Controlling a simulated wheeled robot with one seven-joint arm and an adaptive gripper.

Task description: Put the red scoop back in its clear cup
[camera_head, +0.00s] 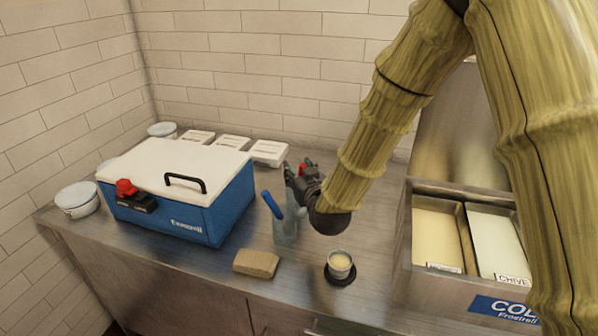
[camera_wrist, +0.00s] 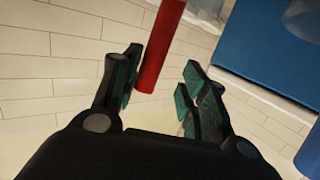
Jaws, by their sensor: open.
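My gripper (camera_head: 302,178) is above the counter, beside and just above the clear cup (camera_head: 287,232). The clear cup stands on the counter with a blue handle (camera_head: 272,205) leaning out to its left. A bit of red, the red scoop (camera_head: 305,168), shows at the fingers in the head view. In the wrist view my gripper (camera_wrist: 160,84) is open, with the red scoop's handle (camera_wrist: 161,45) between the fingers, closer to the left one. The scoop's far end is out of view, so I cannot tell whether it is inside the cup.
A blue cooler (camera_head: 185,218) with a white lid stands left; a red-topped black item (camera_head: 128,190) is on its front. A tan block (camera_head: 256,263) and small filled cup (camera_head: 340,264) are in front. A steel topping unit (camera_head: 405,260) stands right. White boxes (camera_head: 232,143) line the back.

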